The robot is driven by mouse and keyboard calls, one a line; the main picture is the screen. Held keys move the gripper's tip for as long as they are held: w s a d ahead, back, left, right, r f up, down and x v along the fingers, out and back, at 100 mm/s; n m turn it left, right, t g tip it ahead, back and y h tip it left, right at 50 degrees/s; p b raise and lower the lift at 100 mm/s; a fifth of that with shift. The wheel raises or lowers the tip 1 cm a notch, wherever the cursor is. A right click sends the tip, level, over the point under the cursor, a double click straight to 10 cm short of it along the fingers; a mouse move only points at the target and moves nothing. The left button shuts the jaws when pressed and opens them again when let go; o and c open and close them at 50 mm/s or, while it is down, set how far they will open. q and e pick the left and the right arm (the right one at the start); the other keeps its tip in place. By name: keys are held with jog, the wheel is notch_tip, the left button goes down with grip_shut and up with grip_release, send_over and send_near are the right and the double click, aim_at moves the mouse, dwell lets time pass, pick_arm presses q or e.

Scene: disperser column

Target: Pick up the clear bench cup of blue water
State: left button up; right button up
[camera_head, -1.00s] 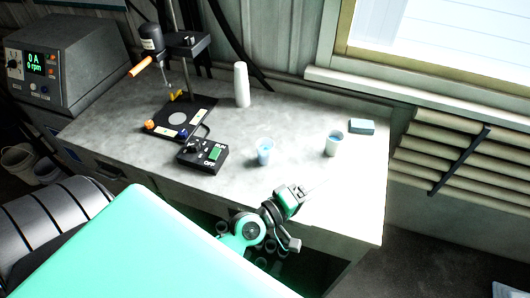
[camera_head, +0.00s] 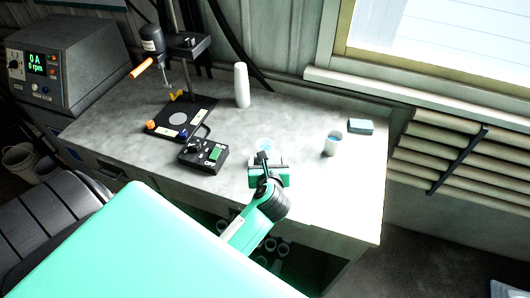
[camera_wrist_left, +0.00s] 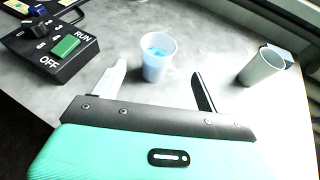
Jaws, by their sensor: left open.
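The clear cup of blue water (camera_wrist_left: 158,58) stands upright on the bench in the left wrist view, just beyond and between the fingertips. In the head view the cup (camera_head: 265,146) is partly hidden behind my left gripper (camera_head: 268,160). In the left wrist view my left gripper (camera_wrist_left: 160,78) is open and empty, with one finger to each side of the cup's line. My right gripper is not in view.
A second cup (camera_head: 332,144) stands to the right, with a teal block (camera_head: 361,126) behind it. A RUN/OFF control box (camera_head: 203,155) lies left of the cup. The disperser stand (camera_head: 190,75) and a stack of white cups (camera_head: 241,85) are behind. The bench (camera_head: 300,110) has free room between.

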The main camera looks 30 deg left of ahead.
aim_at(265, 143)
pick_arm(q)
jog(key=p+x, duration=0.1)
jog(key=x, duration=0.6)
jog(key=shift+r, duration=0.15)
jog(key=shift+w+a+p, duration=0.15)
jog(key=shift+p, duration=0.3)
jog(key=p+x, duration=0.2)
jog(key=x, duration=0.2)
jog(key=shift+a, duration=0.15)
jog(key=shift+w+a+f, duration=0.2)
jog(key=c, duration=1.1)
jog(key=shift+o, duration=0.2)
